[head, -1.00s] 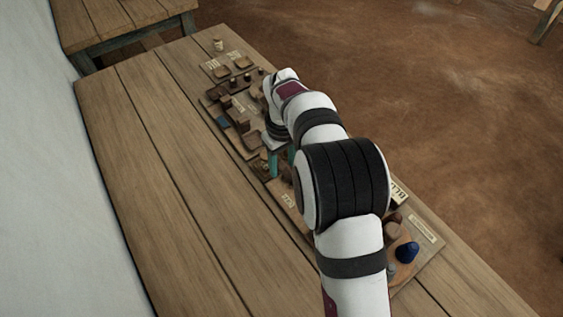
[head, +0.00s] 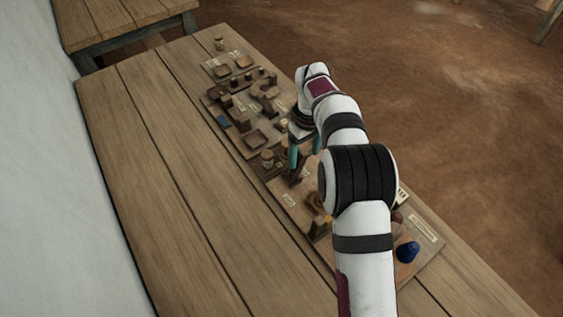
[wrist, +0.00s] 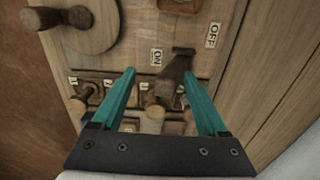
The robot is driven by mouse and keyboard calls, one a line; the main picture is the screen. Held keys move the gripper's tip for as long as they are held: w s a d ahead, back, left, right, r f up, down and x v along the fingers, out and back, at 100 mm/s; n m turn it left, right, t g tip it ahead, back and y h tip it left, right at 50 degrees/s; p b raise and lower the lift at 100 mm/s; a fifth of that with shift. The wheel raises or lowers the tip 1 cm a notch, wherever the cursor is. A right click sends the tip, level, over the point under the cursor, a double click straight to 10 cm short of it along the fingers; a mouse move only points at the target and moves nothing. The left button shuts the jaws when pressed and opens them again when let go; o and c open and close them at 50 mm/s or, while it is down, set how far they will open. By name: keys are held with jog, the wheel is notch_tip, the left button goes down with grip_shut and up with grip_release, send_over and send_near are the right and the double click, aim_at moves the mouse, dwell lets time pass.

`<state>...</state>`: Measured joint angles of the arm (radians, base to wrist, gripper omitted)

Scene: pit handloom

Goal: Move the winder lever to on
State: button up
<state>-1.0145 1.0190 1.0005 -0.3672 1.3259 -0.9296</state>
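The winder lever (wrist: 174,78) is a dark wooden handle on a wooden panel (wrist: 135,50) in the wrist view. Its tip lies between the ON label (wrist: 157,57) and the OFF label (wrist: 212,36). My gripper (wrist: 159,73) is open, with its two teal fingers spread. The lever shows between the fingers, nearer the right one; I cannot tell whether they touch. In the head view my gripper (head: 304,151) is over the middle of the board on the table, and the lever cannot be clearly picked out there.
A round wooden disc with a knob (wrist: 78,22) is at the upper left of the wrist view. Several wooden pegs, one of them here (wrist: 155,110), stand below the lever. The table's left side (head: 150,150) is clear.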

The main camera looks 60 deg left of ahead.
jog(key=shift+w+d+f, duration=0.1)
jog(key=shift+w, duration=0.2)
jog(key=shift+s, duration=0.4)
jog(key=shift+o, duration=0.9)
jog(key=shift+s+r, duration=0.15)
jog(key=shift+r, duration=3.15)
